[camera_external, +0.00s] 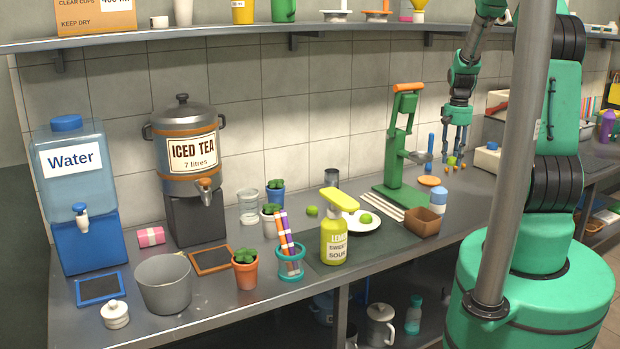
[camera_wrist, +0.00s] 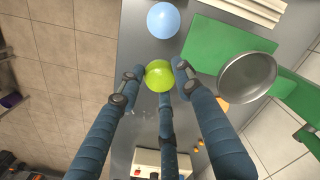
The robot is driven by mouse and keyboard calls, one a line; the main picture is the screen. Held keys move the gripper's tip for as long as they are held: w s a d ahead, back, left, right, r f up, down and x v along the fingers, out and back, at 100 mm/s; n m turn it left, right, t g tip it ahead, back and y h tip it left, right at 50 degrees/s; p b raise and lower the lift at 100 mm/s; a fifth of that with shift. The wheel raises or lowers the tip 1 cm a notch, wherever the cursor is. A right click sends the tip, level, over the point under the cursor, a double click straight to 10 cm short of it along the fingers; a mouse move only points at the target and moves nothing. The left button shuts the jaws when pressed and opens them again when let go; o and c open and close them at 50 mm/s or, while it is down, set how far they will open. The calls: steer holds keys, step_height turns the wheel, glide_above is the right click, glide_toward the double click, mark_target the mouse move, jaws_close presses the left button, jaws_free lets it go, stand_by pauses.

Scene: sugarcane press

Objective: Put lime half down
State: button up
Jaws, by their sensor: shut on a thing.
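My gripper (camera_external: 457,145) has slim blue-grey fingers and hangs over the far right of the counter, to the right of the green press (camera_external: 400,140). It is shut on a bright green lime half (camera_wrist: 158,75), which sits between the fingertips in the wrist view. The lime half also shows small at the fingertips in the external view (camera_external: 451,161). It appears held above the counter; the exact gap is hard to tell. In the wrist view, the press's green base (camera_wrist: 226,42) and a grey metal cup (camera_wrist: 247,78) are to the right of the fingers.
A round blue top (camera_wrist: 163,20) is just beyond the lime half. Small orange pieces (camera_external: 456,168) lie near the fingertips. A white plate (camera_external: 360,227) with lime, white sticks (camera_external: 380,208) and a brown box (camera_external: 422,222) stand nearer. Bare counter (camera_wrist: 137,35) shows left of the blue top.

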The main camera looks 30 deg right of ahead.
steer(key=s+a+n, duration=0.2)
steer(key=a+n, duration=0.1)
steer(key=a, duration=1.5)
steer(key=s+a+n, duration=0.2)
steer(key=a+n, duration=0.2)
steer(key=a, duration=1.5)
step_height(320, 180, down, 11)
steer(key=shift+f+b, duration=0.15)
steer(key=shift+b, duration=0.2)
steer(key=shift+w, duration=0.2)
steer(key=b, duration=0.1)
glide_toward(358, 223)
steer(key=w+a, duration=0.1)
steer(key=a, duration=0.1)
steer(key=w+a, duration=0.1)
steer(key=w, duration=0.1)
steer(key=shift+a+f, duration=0.35)
steer(key=shift+f, duration=0.05)
steer(key=shift+f+b, duration=0.3)
steer(key=shift+f, duration=1.45)
steer(key=shift+f, duration=0.6)
